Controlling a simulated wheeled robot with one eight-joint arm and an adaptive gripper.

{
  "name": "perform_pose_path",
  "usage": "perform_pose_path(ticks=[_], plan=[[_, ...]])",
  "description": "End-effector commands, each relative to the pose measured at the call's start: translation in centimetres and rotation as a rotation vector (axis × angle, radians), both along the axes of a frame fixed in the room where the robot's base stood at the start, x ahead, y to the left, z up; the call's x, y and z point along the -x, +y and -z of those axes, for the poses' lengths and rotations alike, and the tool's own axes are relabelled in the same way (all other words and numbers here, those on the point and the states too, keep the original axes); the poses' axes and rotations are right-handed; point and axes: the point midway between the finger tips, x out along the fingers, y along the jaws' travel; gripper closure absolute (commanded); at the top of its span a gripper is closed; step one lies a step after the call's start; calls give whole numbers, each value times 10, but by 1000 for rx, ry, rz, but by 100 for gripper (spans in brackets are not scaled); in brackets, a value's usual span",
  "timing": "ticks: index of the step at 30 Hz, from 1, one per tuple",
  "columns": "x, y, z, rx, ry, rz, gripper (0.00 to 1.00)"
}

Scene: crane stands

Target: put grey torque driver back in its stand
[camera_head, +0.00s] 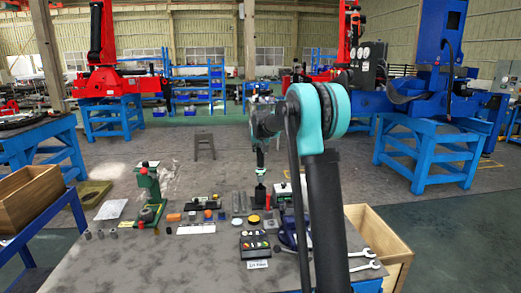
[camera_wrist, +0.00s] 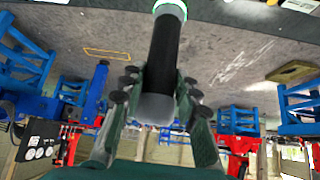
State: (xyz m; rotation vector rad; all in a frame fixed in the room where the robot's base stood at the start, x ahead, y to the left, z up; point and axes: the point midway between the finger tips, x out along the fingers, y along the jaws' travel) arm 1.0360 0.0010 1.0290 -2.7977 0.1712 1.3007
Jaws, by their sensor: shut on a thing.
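My gripper (camera_wrist: 157,95) is shut on a dark cylindrical tool, taken to be the grey torque driver (camera_wrist: 162,58). In the wrist view, the driver has a grey end (camera_wrist: 155,108) between the fingers and a pale ring with green at its far end. In the head view, my gripper (camera_head: 260,147) hangs over the far part of the table, and the driver (camera_head: 260,172) seems to point down, above or in front of small items. A green upright stand (camera_head: 149,187) with a red knob is on the table to the left. I cannot tell which stand belongs to the driver.
The grey table (camera_head: 190,262) has bare room at its front left. Small blocks, a black tray (camera_head: 255,250) and a yellow disc (camera_head: 254,219) lie near the middle. Wrenches (camera_head: 362,260) lie at the right. A wooden crate (camera_head: 375,235) stands beyond the right edge.

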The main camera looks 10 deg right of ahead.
Motion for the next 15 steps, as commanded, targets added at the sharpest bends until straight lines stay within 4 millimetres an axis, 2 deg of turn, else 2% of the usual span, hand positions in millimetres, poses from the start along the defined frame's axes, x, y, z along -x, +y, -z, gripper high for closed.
perform_pose_path(ticks=[15], plan=[[0,0,16,0,-1,0,100]])
